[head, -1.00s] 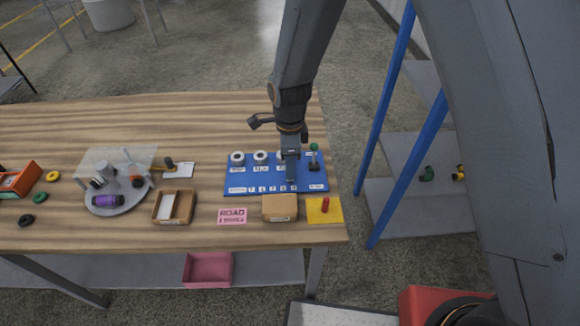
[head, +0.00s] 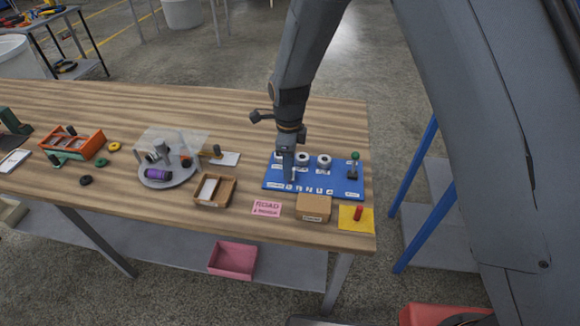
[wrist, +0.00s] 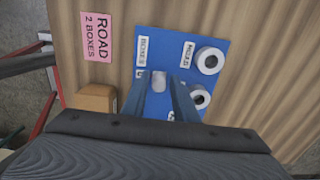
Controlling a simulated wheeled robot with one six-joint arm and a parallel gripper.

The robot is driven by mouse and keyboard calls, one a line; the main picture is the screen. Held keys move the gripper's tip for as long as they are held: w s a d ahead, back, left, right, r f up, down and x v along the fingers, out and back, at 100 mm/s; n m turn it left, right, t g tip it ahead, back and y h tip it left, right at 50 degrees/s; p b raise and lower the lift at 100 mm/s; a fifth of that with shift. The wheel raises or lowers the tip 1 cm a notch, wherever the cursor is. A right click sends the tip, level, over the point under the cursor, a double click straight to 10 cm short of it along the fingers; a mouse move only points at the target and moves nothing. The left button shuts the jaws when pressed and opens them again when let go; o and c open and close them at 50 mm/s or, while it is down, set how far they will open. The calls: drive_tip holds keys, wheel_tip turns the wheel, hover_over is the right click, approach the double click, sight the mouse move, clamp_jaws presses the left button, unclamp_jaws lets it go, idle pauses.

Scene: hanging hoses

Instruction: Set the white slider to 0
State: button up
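The blue panel (head: 330,190) lies on the wooden table, with a strip of number labels along its near edge. My gripper (head: 289,180) points down over the left part of this panel. In the wrist view the white slider (wrist: 158,80) shows as a small pale knob between the tips of my gripper (wrist: 160,86). The two fingers stand apart with blue panel visible between them; I cannot see clear contact with the knob. The slider's exact number is not readable. My gripper hides the slider in the head view.
White round knobs (head: 324,161) and a green-topped lever (head: 354,162) stand on the panel. A cardboard box (head: 314,208), a pink sign (head: 267,208) and a yellow plate (head: 355,219) with a red peg lie in front. A brown tray (head: 215,190) is to the left.

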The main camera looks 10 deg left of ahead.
drive_tip(key=shift+o, duration=0.8)
drive_tip(key=shift+r+b, duration=1.1)
drive_tip(key=shift+r, duration=2.8)
drive_tip(key=s+d+r+n, duration=0.1)
drive_tip(key=s+d+n, duration=0.4)
drive_tip(key=d, duration=0.4)
drive_tip(key=s+d+r+n+t, duration=0.1)
drive_tip(key=s+d+n, duration=0.4)
drive_tip(key=d, duration=0.5)
drive_tip(key=s+d+r+n, duration=0.3)
drive_tip(key=s+d+n, duration=0.2)
drive_tip(key=d+n, duration=0.3)
drive_tip(key=shift+d+r, duration=0.2)
drive_tip(key=shift+d, duration=0.9)
drive_tip(key=shift+w, duration=0.1)
